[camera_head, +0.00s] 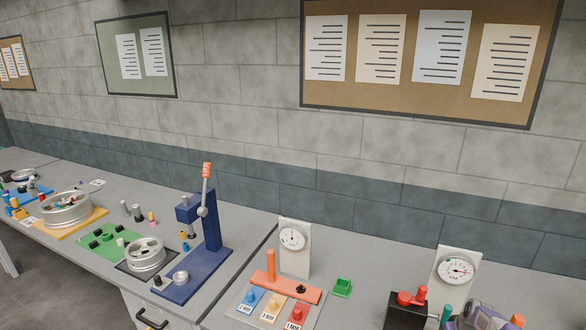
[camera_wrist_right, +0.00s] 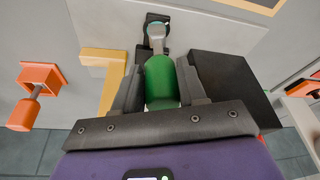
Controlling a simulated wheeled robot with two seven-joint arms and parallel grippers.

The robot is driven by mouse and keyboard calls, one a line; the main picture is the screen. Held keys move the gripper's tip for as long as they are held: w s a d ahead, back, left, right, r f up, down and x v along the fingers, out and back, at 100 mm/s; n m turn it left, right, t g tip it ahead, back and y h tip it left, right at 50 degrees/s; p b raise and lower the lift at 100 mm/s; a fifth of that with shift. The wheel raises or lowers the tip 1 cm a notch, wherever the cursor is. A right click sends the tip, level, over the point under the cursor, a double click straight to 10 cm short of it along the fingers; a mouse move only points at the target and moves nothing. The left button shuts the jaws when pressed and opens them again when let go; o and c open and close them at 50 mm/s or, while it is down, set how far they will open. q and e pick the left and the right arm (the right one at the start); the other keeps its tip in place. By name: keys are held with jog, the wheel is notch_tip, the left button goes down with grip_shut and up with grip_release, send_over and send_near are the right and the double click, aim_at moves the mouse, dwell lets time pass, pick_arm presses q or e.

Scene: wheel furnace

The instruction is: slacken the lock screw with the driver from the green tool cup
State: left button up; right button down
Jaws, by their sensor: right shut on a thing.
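In the right wrist view my right gripper (camera_wrist_right: 160,82) is shut on the green handle of a driver (camera_wrist_right: 161,84). The driver's grey metal end (camera_wrist_right: 156,32) points away from the palm, close to a small black part (camera_wrist_right: 155,19). I cannot tell whether they touch, and the lock screw is not clearly recognisable. In the head view my right gripper (camera_head: 485,316) is partly cut off at the lower right, beside a teal-green upright piece (camera_head: 446,313). The green tool cup (camera_head: 342,287) stands on the bench left of it, with no tool visible in it. My left gripper is out of view.
A black box (camera_head: 405,312) with a red top stands left of my right gripper, near a white gauge panel (camera_head: 453,266). An orange holder (camera_wrist_right: 40,75) and a yellow strip (camera_wrist_right: 103,75) lie nearby. A blue lever press (camera_head: 209,230) stands on the left bench.

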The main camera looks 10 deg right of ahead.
jog(key=shift+s+d+n+y, duration=0.1)
jog(key=shift+d+n+y, duration=0.2)
jog(key=shift+n, duration=0.8)
jog(key=c, duration=1)
grip_release()
jog(key=shift+a+n, duration=0.1)
jog(key=shift+n, duration=0.3)
jog(key=o, duration=0.5)
jog(key=shift+c, duration=0.2)
